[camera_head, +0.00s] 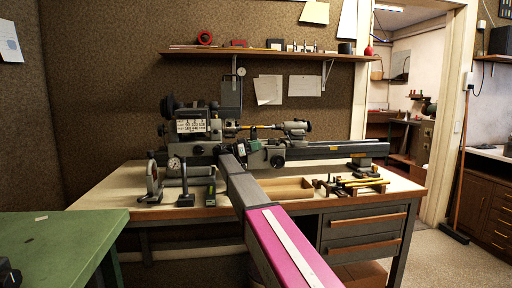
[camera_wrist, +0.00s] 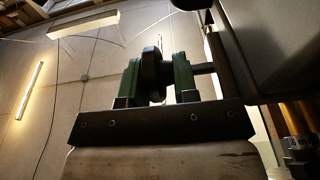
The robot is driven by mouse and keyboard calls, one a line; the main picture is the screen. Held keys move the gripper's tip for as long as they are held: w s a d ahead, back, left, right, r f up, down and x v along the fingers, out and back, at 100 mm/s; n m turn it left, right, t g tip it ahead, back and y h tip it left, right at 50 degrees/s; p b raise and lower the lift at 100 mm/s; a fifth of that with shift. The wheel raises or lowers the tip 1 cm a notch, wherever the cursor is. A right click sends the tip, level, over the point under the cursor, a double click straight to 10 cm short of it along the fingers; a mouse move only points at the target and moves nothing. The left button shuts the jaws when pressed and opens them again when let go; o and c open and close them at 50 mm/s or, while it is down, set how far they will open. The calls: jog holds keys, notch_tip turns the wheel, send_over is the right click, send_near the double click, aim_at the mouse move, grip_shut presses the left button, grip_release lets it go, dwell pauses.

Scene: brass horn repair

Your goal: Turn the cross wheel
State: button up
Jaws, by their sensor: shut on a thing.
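The grey lathe (camera_head: 196,126) stands on the workbench in the head view, with its bed running to the right. My arm reaches from the bottom of that view up to the lathe's carriage and hides the place where my gripper meets it. In the wrist view my gripper (camera_wrist: 156,78) has two green fingers shut on a dark rounded piece, which looks like the cross wheel (camera_wrist: 152,68). Its outline is too dark to read its turn angle. A short shaft shows to the right of the fingers.
The wooden workbench (camera_head: 108,186) carries a dial gauge stand (camera_head: 153,178) and small tools left of my arm. An open wooden tray (camera_head: 287,189) and yellow-handled tools (camera_head: 358,184) lie to the right. A green table (camera_head: 60,240) is at front left. A shelf (camera_head: 270,53) hangs above.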

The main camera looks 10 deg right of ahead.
jog(key=shift+s+f, duration=0.15)
jog(key=shift+s, duration=0.3)
jog(key=o, duration=0.6)
jog(key=shift+o, duration=0.2)
jog(key=shift+w, duration=0.25)
jog(key=a+f, duration=0.1)
jog(key=a, duration=0.9)
jog(key=shift+a+f, duration=0.3)
jog(key=shift+f, duration=0.1)
